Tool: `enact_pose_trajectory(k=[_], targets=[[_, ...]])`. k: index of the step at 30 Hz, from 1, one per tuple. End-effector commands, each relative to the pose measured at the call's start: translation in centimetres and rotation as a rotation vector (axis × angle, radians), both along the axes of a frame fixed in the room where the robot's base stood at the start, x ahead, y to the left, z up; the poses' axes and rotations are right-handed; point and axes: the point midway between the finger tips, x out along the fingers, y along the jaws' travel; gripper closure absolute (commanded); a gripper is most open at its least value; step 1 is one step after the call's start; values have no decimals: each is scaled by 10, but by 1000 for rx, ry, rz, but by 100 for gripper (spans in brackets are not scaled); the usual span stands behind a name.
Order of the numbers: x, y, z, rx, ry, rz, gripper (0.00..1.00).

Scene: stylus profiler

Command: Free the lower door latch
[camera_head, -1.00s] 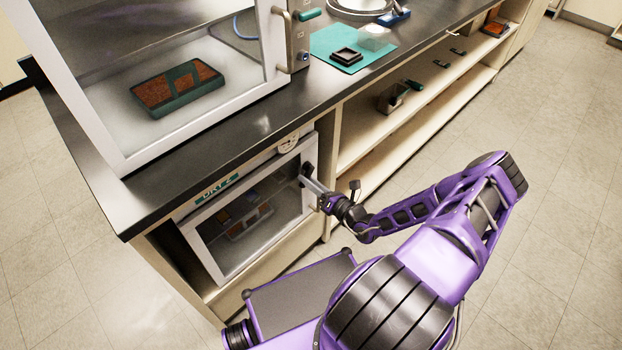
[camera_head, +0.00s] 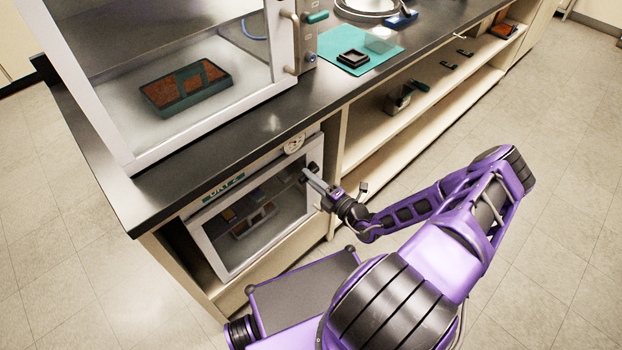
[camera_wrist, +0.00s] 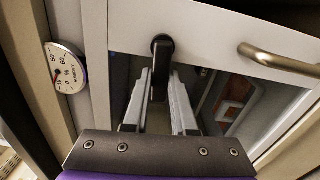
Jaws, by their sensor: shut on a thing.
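The lower cabinet (camera_head: 262,222) under the bench has a white-framed glass door, which looks closed. Its latch is a dark lever (camera_wrist: 161,62) on the white door frame, and shows as a small dark piece in the head view (camera_head: 314,168). My gripper (camera_wrist: 160,88) is shut on this lever, with one pale finger on each side of it. In the head view my gripper (camera_head: 312,180) reaches the door's upper right corner. The lever hangs roughly along the fingers in the wrist view; its lower end is partly hidden between them.
A metal bar handle (camera_wrist: 280,60) is on the door beside the latch. A round humidity gauge (camera_wrist: 66,68) sits next to the door. The black bench top (camera_head: 225,150) overhangs above, carrying a glass-fronted enclosure (camera_head: 105,130). Open shelves (camera_head: 385,140) lie to the right; the floor is clear.

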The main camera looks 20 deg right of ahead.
Motion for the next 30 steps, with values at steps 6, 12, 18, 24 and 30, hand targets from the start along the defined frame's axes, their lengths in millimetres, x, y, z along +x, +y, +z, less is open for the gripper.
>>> enact_pose_trajectory(k=[6, 12, 18, 24, 30], targets=[[0, 0, 3, 70, 26, 0, 100], [0, 0, 4, 96, 35, -1, 100], [0, 0, 4, 100, 35, -1, 100], [0, 0, 4, 99, 35, -1, 72], [0, 0, 4, 98, 35, -1, 45]])
